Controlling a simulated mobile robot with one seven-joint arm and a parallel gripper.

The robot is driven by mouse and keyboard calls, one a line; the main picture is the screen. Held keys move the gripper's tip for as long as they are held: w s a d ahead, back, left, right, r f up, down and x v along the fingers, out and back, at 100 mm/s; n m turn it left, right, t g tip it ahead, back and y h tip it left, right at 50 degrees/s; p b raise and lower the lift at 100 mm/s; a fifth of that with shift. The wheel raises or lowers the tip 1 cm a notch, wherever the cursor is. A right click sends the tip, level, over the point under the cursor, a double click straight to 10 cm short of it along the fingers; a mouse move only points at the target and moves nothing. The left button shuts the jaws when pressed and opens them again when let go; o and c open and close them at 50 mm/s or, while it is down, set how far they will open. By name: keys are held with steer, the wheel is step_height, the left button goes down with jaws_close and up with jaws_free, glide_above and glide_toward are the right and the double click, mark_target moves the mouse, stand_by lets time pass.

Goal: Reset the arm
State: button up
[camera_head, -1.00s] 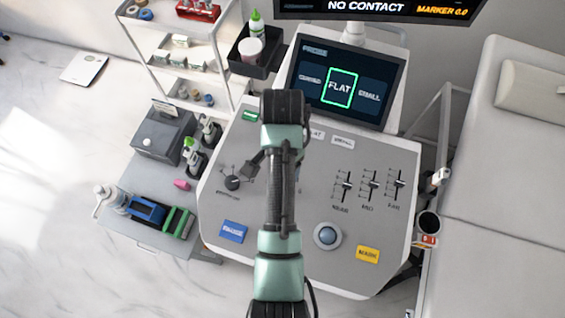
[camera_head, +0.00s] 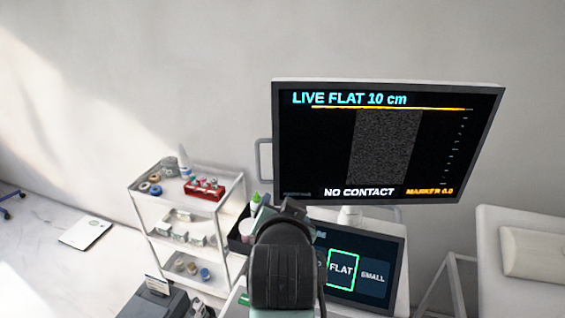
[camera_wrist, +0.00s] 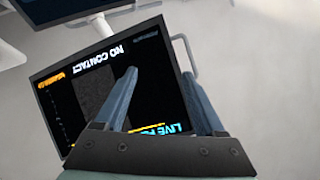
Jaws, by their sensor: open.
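My arm rises from the bottom middle of the head view, its dark wrist joint in front of the console's lower touchscreen (camera_head: 372,272). My gripper (camera_wrist: 162,88) shows in the wrist view with its two blue-grey fingers apart and nothing between them. Behind the fingers is the large monitor (camera_wrist: 98,90), upside down and tilted in that view. In the head view the monitor (camera_head: 440,150) reads "LIVE FLAT 10 cm" and "NO CONTACT". The fingertips are mostly hidden in the head view behind my wrist.
A white shelf trolley (camera_head: 190,212) with a red rack (camera_head: 204,189), bottles and tape rolls stands left of my arm. An exam couch (camera_head: 500,275) with a pillow (camera_head: 540,253) is at the right. A white scale (camera_head: 87,233) lies on the floor. The wall area above is clear.

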step_height(320, 180, up, 14)
steer(key=s+n+t, duration=0.2)
steer(key=t, duration=0.3)
steer(key=s+r+n+t+b, duration=0.1)
steer(key=s+r+t, duration=0.4)
steer(key=s+r, duration=0.3)
steer(key=s+r+n+t+b, duration=0.1)
steer(key=s+r+t, duration=0.3)
steer(key=r, duration=0.9)
steer(key=s+n, duration=0.1)
steer(key=s, duration=0.2)
steer(key=shift+s+t, duration=0.35)
steer(key=shift+t, duration=0.05)
steer(key=shift+a, duration=0.1)
